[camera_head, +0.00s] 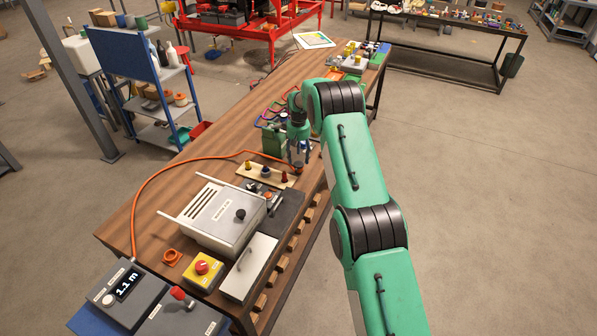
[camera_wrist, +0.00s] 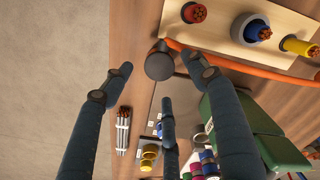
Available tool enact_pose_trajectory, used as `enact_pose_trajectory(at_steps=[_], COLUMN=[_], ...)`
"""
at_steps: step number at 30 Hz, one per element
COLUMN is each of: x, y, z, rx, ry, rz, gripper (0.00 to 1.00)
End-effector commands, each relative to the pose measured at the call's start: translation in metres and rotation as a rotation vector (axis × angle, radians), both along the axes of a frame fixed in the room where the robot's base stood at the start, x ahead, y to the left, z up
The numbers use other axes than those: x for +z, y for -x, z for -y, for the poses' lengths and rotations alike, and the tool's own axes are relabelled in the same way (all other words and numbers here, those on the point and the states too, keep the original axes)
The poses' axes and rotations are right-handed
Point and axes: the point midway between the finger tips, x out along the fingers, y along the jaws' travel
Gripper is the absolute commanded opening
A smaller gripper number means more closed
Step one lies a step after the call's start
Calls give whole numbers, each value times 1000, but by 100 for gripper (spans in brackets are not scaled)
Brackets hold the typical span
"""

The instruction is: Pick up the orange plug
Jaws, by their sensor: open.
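An orange cable (camera_wrist: 230,68) runs under the wooden board in the wrist view and ends at a dark round piece (camera_wrist: 159,64). This looks like the orange plug's end, but its body shows little orange. My gripper (camera_wrist: 160,82) is open and empty, with its dark fingers spread around this piece and no clear contact. In the head view, my gripper (camera_head: 299,152) points down over the bench beside the board, and its fingers partly hide what lies under it. The same orange cable (camera_head: 190,158) arcs over the bench in the head view.
The wooden board (camera_head: 262,180) holds red, blue and yellow connectors close to my gripper. A green block (camera_head: 273,142) stands close by. A grey box (camera_head: 225,220) and a yellow emergency-stop box (camera_head: 202,272) sit on the near bench. The bench's left side is fairly clear.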

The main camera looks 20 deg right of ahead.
Motion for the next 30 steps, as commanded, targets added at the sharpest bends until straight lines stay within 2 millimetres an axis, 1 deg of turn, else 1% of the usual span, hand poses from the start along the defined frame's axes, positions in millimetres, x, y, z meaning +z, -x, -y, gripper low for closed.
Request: enact_pose_trajectory(at_steps=[5,8,14,21,25,30], x=[-1,-5,-20,-44,-51,-52], y=[0,0,0,-1,-1,-1], z=[0,0,0,0,0,0], rx=[0,0,0,0,0,0], ry=[0,0,-1,0,0,0], rz=[0,-1,-2,-1,0,0], gripper=[59,59,59,59,59,59])
